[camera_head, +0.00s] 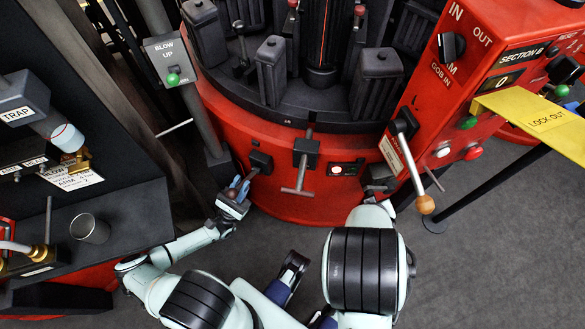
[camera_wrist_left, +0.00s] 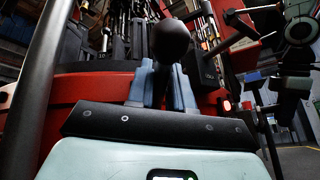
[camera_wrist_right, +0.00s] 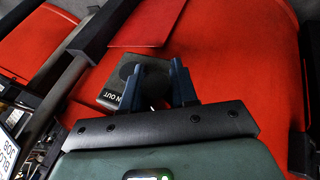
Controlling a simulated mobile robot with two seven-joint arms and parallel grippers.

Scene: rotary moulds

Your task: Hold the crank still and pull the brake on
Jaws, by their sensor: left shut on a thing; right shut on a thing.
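My left gripper (camera_head: 238,188) is shut on a short black lever below a small black box (camera_head: 260,162) on the red machine's front. In the left wrist view the lever's black ball knob (camera_wrist_left: 170,40) stands up between the two blue fingers. My right gripper (camera_wrist_right: 158,85) is shut on a dark part at a grey box (camera_wrist_right: 135,85) with a label ending in "OUT"; its fingers partly hide what they hold. A crank with a wooden grip (camera_head: 425,204) hangs at the right of the machine.
A steel T-handle (camera_head: 299,182) sticks out between the arms. A red control panel (camera_head: 450,100) stands right, with a yellow "LOCK OUT" strip (camera_head: 530,112). A "BLOW UP" post (camera_head: 173,65) and a bench with a metal cup (camera_head: 90,229) are left. Grey floor is clear in front.

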